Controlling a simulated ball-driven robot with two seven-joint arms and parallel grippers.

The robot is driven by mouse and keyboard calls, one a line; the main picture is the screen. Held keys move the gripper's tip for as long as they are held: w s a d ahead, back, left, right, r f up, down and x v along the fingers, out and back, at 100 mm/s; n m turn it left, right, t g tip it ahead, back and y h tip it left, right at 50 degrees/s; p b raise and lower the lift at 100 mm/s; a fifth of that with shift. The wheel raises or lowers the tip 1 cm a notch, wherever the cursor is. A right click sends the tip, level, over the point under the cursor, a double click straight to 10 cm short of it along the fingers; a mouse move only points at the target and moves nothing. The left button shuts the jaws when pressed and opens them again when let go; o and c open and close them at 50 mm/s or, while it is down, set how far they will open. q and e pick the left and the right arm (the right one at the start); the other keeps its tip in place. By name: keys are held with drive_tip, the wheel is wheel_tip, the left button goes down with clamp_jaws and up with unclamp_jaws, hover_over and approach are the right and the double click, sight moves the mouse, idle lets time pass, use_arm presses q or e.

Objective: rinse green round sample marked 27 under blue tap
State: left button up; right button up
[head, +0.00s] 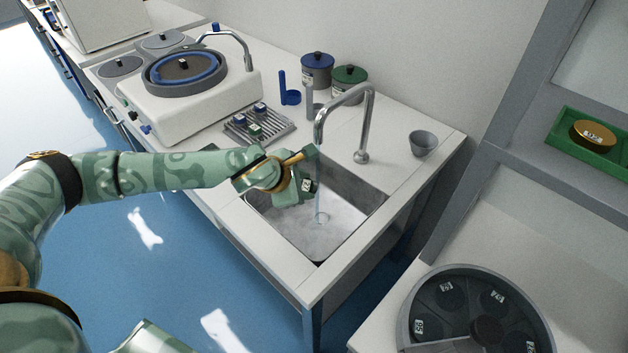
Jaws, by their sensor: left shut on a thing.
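My left gripper (303,176) is over the sink (352,215), its fingers shut on a small dark sample (309,186) with a white label. The sample is mostly hidden by the fingers; its green colour and number cannot be made out. The chrome tap (369,112) arches over the sink from the back right. A thin bluish stream of water (320,203) falls from its spout into the basin, right beside the fingertips and the sample. I cannot tell whether the water touches the sample. My right gripper is not in view.
A white polishing machine (190,103) stands at the back left, a rack with several samples (259,125) beside the sink. Two lidded jars (317,70) and a grey cup (423,143) stand behind. A round dark holder (480,312) and a green tray (567,157) are at right.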

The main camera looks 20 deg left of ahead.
use_arm(q)
drive_tip(key=s+a+r+b, duration=0.1)
drive_tip(key=s+a+b, duration=0.1)
drive_tip(key=s+b, duration=0.3)
drive_tip(key=shift+s+a+r, duration=0.3)
drive_tip(key=shift+s, duration=0.95)
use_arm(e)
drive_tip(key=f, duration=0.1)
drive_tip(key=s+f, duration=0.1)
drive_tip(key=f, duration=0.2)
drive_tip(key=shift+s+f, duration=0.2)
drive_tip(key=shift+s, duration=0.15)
use_arm(q)
drive_tip(key=w+d+r+n+y+p, duration=0.1)
drive_tip(key=w+d+r+n+p, duration=0.1)
drive_tip(key=r, duration=0.9)
drive_tip(key=w+d+r+n+y+p, duration=0.1)
drive_tip(key=w+d+r+p, duration=0.1)
drive_tip(key=r, duration=1)
drive_tip(key=shift+d+r+n+y, duration=0.3)
drive_tip(key=shift+d+n, duration=0.1)
drive_tip(key=shift+d, duration=0.5)
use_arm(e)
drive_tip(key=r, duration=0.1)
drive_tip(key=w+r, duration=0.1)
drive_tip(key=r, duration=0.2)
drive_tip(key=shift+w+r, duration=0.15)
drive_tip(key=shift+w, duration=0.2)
